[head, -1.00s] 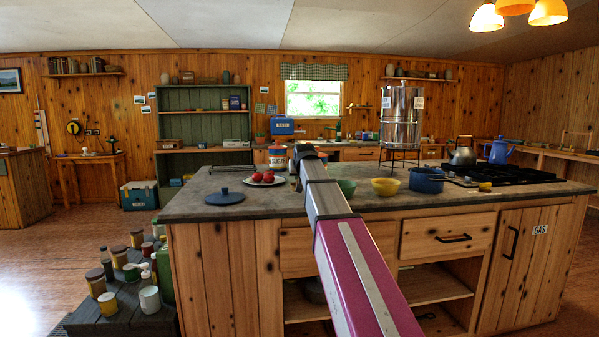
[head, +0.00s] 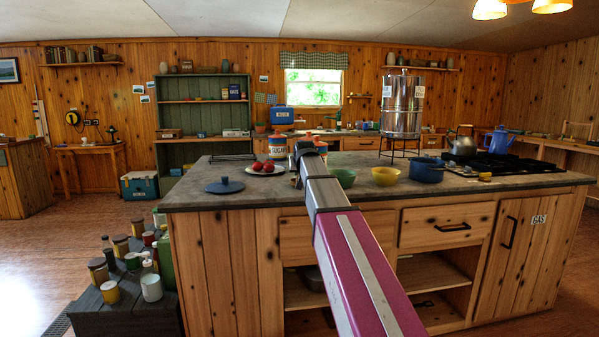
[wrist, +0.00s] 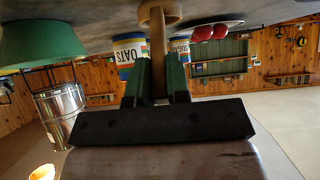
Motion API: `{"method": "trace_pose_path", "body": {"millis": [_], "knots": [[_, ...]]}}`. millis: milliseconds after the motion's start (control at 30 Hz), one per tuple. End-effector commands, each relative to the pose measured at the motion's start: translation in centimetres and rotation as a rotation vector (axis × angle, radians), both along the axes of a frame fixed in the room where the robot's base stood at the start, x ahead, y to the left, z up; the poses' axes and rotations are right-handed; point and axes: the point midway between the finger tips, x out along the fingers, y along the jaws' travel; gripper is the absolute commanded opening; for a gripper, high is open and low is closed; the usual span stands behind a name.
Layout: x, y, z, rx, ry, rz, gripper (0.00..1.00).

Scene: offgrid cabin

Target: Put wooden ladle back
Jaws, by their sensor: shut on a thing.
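The wooden ladle (wrist: 157,50) is between my gripper's (wrist: 156,80) two dark green fingers in the wrist view. The fingers are shut on its handle. Its rounded end (wrist: 160,14) points to the top of that upside-down picture, close to the grey countertop; I cannot tell whether it touches.
Oats (wrist: 128,50) and sugar (wrist: 180,48) canisters stand just beyond my gripper. A plate of red fruit (head: 265,169) and a blue lid (head: 224,186) lie left. A yellow bowl (head: 385,176), blue pot (head: 427,169) and metal urn (head: 402,104) stand right.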

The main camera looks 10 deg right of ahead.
Motion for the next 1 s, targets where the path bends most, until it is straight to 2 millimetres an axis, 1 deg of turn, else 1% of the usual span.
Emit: {"method": "trace_pose_path", "body": {"millis": [800,833,867,900,1000], "knots": [[0.0,0.0,-0.48,0.0,-0.001,0.0,0.0],[0.0,0.0,-0.47,0.0,-0.001,0.0,0.23],[0.0,0.0,-0.47,0.0,-0.001,0.0,0.33],[0.01,0.0,-0.48,0.0,-0.001,0.0,0.46],[0.01,0.0,-0.48,0.0,-0.001,0.0,0.46]]}}
